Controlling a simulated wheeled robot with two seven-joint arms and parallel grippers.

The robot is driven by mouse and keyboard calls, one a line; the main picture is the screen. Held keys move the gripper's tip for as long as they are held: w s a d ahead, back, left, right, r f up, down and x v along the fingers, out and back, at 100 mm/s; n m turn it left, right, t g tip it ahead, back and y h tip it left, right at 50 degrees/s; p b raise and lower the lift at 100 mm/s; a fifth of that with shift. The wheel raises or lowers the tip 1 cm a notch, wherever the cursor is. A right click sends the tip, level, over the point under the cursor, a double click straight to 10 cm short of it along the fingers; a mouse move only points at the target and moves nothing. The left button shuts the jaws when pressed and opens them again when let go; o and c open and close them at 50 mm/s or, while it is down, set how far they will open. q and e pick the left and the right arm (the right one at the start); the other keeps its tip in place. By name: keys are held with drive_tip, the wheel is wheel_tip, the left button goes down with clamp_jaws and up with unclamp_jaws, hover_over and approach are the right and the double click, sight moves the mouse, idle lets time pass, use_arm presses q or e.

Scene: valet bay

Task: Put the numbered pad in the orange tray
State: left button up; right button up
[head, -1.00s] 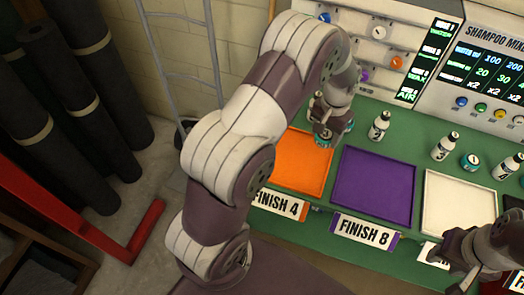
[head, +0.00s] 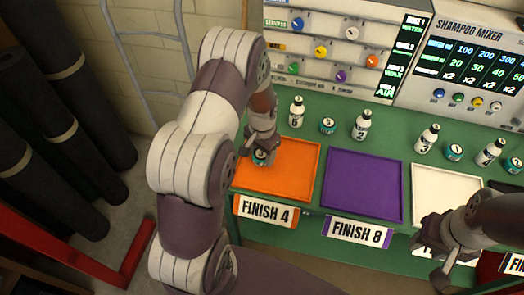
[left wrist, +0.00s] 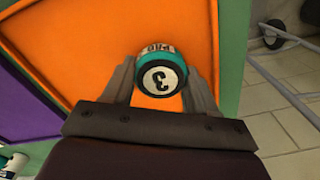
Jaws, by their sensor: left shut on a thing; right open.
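The pad (left wrist: 161,78) is a small teal cylinder with a white top bearing a 3. My left gripper (head: 262,147) is shut on it; the pad also shows in the head view (head: 261,158). In the left wrist view the fingers (left wrist: 160,95) flank the pad. The pad is over the back left part of the orange tray (head: 292,180), which carries the label FINISH 4. I cannot tell whether it touches the tray floor. My right gripper (head: 442,268) is open and empty, in front of the white tray.
A purple tray (head: 363,188) and a white tray (head: 425,185) stand to the right. White bottles (head: 362,125) and other teal pads (head: 328,126) line the green bench behind them. The mixer panel (head: 470,70) rises at the back.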

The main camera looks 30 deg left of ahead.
sight(263, 156)
use_arm(q)
drive_tip(key=o, duration=1)
drive_tip(key=shift+f, duration=0.1)
wheel_tip(263, 156, up, 13)
drive_tip(key=s+d, duration=0.2)
drive_tip(key=s, duration=0.2)
drive_tip(key=s+d+r+n+t, duration=0.1)
drive_tip(key=s+d, duration=0.2)
drive_tip(key=s, duration=0.2)
drive_tip(key=s+d+r+n, duration=0.1)
drive_tip(key=s+d, duration=0.2)
drive_tip(key=s, duration=0.1)
drive_tip(key=shift+s+d+b, duration=0.1)
drive_tip(key=shift+s+b, duration=0.2)
drive_tip(key=shift+s, duration=0.1)
